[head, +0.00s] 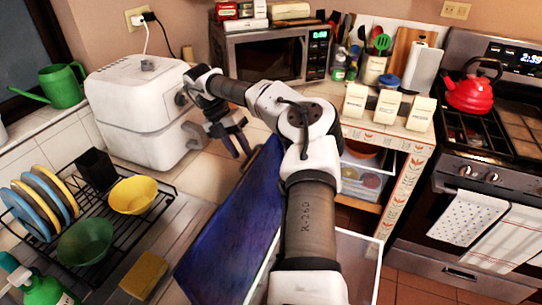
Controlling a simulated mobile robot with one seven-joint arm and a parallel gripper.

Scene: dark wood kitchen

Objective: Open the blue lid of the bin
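A dark blue flat panel (225,235), which looks like the bin's lid, slants from near the counter's back edge down to the bottom of the head view. A white-rimmed, open-looking box (372,262), probably the bin, shows to its right; my arm hides much of it. The lid looks raised and tilted to the left of this rim, but the hinge is hidden. My gripper (240,148) points down near the lid's far upper end, left of it. Its dark fingers look apart with nothing between them; contact with the lid cannot be told.
A white appliance (135,115) stands close left of my gripper. A dish rack (125,225) with plates and bowls is at lower left, with a sponge (145,275) nearby.

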